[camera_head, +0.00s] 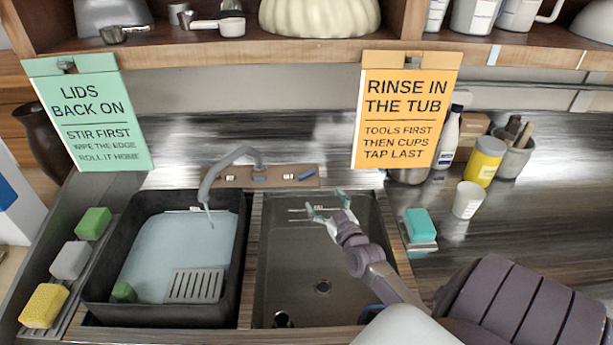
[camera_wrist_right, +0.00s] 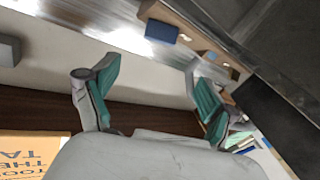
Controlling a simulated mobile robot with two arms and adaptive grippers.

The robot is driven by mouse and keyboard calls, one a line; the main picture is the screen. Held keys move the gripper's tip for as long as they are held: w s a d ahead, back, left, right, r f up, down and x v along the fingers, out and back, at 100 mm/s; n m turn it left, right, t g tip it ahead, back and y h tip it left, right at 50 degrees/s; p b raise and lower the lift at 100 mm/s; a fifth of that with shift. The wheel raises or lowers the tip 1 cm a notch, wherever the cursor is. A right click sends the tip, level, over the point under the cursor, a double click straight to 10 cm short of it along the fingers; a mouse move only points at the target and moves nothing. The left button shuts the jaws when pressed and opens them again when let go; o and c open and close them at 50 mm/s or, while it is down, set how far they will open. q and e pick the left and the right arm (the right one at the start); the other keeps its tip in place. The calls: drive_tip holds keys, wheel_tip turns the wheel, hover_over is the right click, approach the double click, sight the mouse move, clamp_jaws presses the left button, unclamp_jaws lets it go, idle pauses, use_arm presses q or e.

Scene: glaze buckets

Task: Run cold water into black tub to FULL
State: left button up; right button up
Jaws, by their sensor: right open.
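The black tub (camera_head: 92,281) sits in the left basin and holds pale blue water (camera_head: 160,250). A small pale mark shows on its back inner wall; I cannot read it. The wooden tap block (camera_head: 222,180) carries a blue piece (camera_head: 258,178) and small labels. The blue piece also shows in the wrist view (camera_wrist_right: 161,32). My right gripper (camera_head: 326,209) is open and empty above the right basin's back part, apart from the block. My left gripper is not in view.
Sponges (camera_head: 70,260) line the left edge. Two signs (camera_head: 405,110) hang above. A white cup (camera_head: 467,200) and teal sponge (camera_head: 419,224) stand at right.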

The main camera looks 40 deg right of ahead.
sight(308, 175)
drive_tip(key=shift+s+d+f, duration=0.1)
drive_tip(key=shift+s+f, duration=0.1)
drive_tip(key=shift+f, duration=0.05)
drive_tip(key=b+x, duration=0.2)
drive_tip(key=x, duration=0.2)
drive_tip(key=b+x, duration=0.2)
drive_tip(key=x, duration=0.2)
drive_tip(key=b+x, duration=0.2)
drive_tip(key=x, duration=0.2)
drive_tip(key=shift+w+d+f, duration=0.25)
drive_tip(key=shift+f, duration=0.1)
drive_tip(key=shift+w+d+r, duration=0.15)
drive_tip(key=shift+w+d, duration=0.05)
drive_tip(key=shift+w, duration=0.4)
